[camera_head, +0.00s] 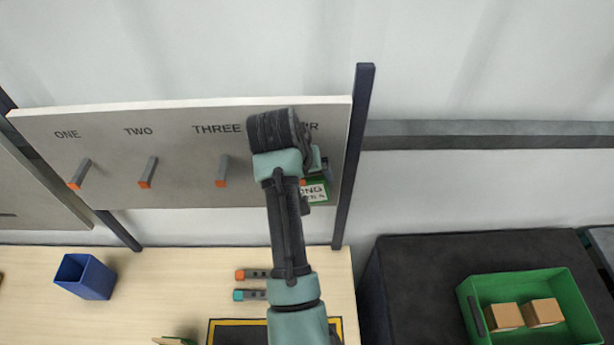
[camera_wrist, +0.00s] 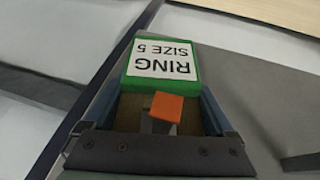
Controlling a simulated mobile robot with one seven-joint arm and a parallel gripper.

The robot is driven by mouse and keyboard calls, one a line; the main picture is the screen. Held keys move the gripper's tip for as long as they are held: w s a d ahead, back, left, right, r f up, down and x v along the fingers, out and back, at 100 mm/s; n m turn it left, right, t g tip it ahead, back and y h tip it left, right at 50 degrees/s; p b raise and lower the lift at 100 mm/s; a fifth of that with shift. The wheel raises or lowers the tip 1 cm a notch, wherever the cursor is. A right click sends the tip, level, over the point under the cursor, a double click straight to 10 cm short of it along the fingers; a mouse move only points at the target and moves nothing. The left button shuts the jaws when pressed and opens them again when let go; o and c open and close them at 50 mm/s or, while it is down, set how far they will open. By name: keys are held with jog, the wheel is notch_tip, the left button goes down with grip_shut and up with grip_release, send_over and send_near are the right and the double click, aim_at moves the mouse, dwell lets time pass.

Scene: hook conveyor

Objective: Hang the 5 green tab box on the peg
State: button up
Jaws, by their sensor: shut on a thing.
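The green box (camera_head: 315,191) with a white label hangs in front of the pegboard (camera_head: 115,185), below the partly hidden FOUR sign. In the wrist view the box (camera_wrist: 163,62) reads "RING SIZE 5" upside down. My gripper (camera_wrist: 160,106) is shut on it, with a finger on each side. An orange-tipped peg (camera_wrist: 166,107) shows between the fingers, in front of the box's brown part. I cannot tell whether the peg goes through the tab. In the head view my arm hides most of the gripper and this peg.
Pegs under ONE (camera_head: 79,174), TWO (camera_head: 148,172) and THREE (camera_head: 222,170) are bare. A dark post (camera_head: 353,155) stands just right of the box. A blue bin (camera_head: 86,276) is on the table; a green crate (camera_head: 480,290) with brown boxes sits at right.

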jog(key=o, duration=1.1)
jog(key=v, duration=1)
jog(key=shift+r, duration=0.35)
jog(key=shift+v, duration=1.1)
jog(key=shift+s, duration=0.25)
